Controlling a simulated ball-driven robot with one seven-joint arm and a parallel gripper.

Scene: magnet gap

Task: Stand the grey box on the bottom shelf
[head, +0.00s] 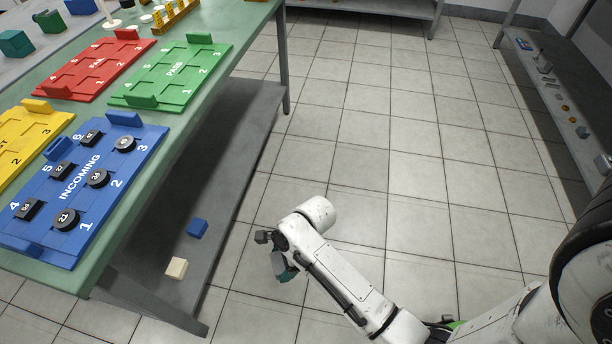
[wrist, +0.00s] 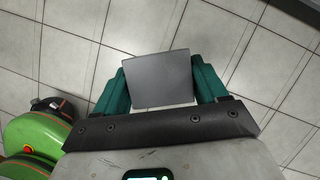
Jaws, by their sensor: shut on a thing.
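My gripper (head: 285,270) hangs over the tiled floor, to the right of the table's lower shelf in the head view. In the wrist view, the teal fingers of my gripper (wrist: 160,84) are shut on the grey box (wrist: 158,77), one on each side. A flat grey face of the box fills the space between them. In the head view only a small part of the box (head: 279,263) shows, and its full shape is hidden. The grey bottom shelf (head: 222,185) lies under the green table; the box is apart from it.
A blue cube (head: 197,228) and a cream cube (head: 176,268) sit near the shelf's front end. The green table (head: 215,82) overhangs the shelf, with table legs at the corners. The shelf's middle is clear. Another low shelf (head: 562,105) with small items stands at far right.

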